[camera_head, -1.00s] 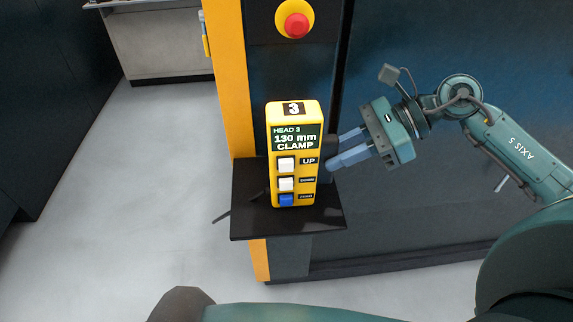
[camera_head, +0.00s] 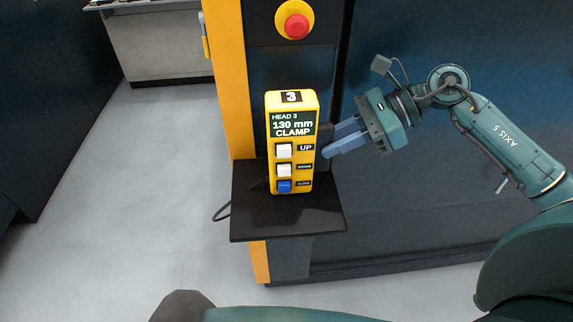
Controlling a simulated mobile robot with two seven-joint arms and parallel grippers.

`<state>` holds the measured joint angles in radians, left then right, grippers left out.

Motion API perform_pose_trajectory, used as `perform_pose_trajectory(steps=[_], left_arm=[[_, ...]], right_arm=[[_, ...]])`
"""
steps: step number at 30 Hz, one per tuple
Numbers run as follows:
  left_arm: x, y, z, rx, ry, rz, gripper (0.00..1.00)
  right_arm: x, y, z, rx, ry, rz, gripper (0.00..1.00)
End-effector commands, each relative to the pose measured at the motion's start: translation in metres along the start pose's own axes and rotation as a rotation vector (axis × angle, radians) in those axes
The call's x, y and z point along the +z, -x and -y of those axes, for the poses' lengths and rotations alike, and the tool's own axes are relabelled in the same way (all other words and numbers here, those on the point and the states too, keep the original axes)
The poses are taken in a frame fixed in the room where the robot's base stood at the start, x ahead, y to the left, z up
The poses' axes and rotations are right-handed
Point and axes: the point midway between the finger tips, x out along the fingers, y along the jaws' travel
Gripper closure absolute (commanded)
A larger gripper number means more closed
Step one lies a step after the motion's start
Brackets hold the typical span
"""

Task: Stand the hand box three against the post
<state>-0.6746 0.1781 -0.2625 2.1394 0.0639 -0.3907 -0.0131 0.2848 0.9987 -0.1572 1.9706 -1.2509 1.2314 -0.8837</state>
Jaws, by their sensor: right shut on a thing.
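The hand box three (camera_head: 308,174) is yellow and upright, with a "3" on top, a "HEAD 3 130 mm CLAMP" label, two white buttons and a blue one. It is over the small black shelf (camera_head: 290,222), in front of the post (camera_head: 229,75), which has a yellow edge and a dark face. I cannot tell whether its base touches the shelf or its back touches the post. My right gripper (camera_head: 327,147) comes from the right and is shut on the box's side, its fingertips partly hidden behind it. My left gripper is not in view.
A red emergency button on a yellow base (camera_head: 294,20) is on the post above the box. A dark cable (camera_head: 222,212) loops at the shelf's left edge. The shelf's front part is bare. Dark panels (camera_head: 430,200) stand behind my right arm; open grey floor (camera_head: 150,180) lies left.

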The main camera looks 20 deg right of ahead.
Motion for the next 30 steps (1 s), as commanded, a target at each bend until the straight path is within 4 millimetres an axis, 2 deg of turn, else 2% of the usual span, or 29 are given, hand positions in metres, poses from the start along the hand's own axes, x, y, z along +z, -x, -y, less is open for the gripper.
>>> perform_pose_trajectory(steps=[30], left_arm=[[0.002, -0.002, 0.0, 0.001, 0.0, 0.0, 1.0]], right_arm=[[0.001, 0.001, 0.041, -0.003, 0.002, 0.004, 1.0]])
